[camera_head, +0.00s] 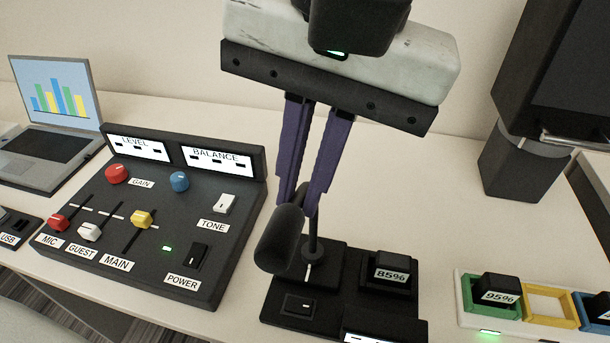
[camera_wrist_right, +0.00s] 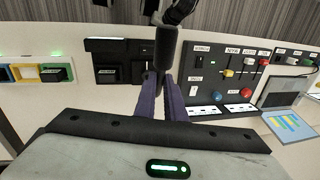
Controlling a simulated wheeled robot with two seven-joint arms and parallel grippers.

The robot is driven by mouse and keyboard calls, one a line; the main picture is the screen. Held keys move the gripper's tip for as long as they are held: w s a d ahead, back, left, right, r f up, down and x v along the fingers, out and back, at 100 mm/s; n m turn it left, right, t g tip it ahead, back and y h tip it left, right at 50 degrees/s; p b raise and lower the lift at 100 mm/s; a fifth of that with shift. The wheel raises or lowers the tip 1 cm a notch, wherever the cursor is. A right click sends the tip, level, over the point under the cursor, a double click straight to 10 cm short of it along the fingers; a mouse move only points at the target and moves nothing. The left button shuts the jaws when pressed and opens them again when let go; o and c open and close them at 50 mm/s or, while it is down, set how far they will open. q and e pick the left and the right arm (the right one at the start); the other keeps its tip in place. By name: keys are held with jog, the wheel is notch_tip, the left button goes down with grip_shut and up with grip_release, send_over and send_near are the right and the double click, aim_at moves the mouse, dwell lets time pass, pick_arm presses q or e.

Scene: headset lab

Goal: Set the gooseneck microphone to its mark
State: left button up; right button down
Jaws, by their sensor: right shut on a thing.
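The gooseneck microphone (camera_head: 279,238) has a thick black foam head that leans toward the lower left and a thin dark stem. Its stem rises from a black base unit (camera_head: 334,303), where a short white line shows near the stem's foot. My right gripper (camera_head: 308,203) comes down from above, its two purple fingers shut on the microphone just behind the foam head. The foam head hides part of the grip. In the right wrist view the microphone (camera_wrist_right: 166,48) stands out beyond the purple fingertips (camera_wrist_right: 163,82). My left gripper is not in view.
A mixer panel (camera_head: 236,262) with knobs and sliders stands left of the base unit, a laptop (camera_head: 55,95) beyond it. A battery marked 85% (camera_head: 388,272) sits in the base unit. A coloured charging tray (camera_head: 465,318) lies right. Bare white table shows behind.

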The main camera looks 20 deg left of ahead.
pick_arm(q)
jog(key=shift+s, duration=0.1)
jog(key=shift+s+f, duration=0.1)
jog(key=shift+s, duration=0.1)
pick_arm(e)
jog(key=c, duration=1.8)
grip_release()
